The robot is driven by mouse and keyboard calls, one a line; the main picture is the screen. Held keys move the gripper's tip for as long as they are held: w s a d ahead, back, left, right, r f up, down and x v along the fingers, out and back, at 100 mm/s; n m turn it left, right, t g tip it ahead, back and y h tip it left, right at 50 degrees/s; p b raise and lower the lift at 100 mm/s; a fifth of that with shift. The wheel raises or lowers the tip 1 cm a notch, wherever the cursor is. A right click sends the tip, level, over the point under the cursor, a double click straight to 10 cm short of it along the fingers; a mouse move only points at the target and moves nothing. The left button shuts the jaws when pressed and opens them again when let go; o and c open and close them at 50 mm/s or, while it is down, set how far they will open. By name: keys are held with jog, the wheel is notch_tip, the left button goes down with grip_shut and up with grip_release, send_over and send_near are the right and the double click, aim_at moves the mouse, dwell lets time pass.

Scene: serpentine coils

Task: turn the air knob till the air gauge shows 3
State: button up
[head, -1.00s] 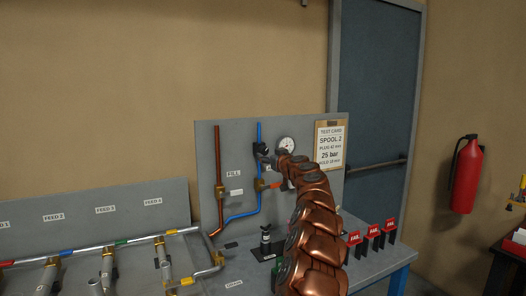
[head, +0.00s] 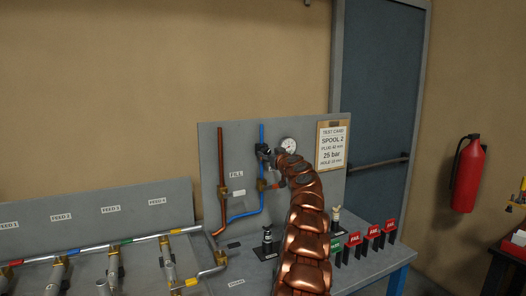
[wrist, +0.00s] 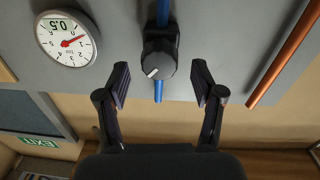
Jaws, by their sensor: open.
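The air knob (wrist: 157,66) is a dark round knob with a white mark, on the blue pipe (wrist: 162,12). In the wrist view it lies between and beyond the two open fingertips of my gripper (wrist: 160,84), with gaps on both sides; neither finger appears to touch it. The air gauge (wrist: 68,38) is a white dial at upper left, seen upside down. In the head view the gauge (head: 288,146) and knob (head: 262,149) sit near the panel's top, beside my gripper.
A copper pipe (head: 221,170) runs left of the blue pipe on the grey panel (head: 207,150). A test card (head: 331,146) hangs at right. Red FAIL tags (head: 374,231) and a green one (head: 354,239) stand on the bench. Steel pipework (head: 95,247) fills the left side.

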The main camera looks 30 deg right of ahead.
jog(key=shift+w+d+r+p, duration=0.15)
jog(key=shift+w+p, duration=0.75)
jog(key=shift+w, duration=0.35)
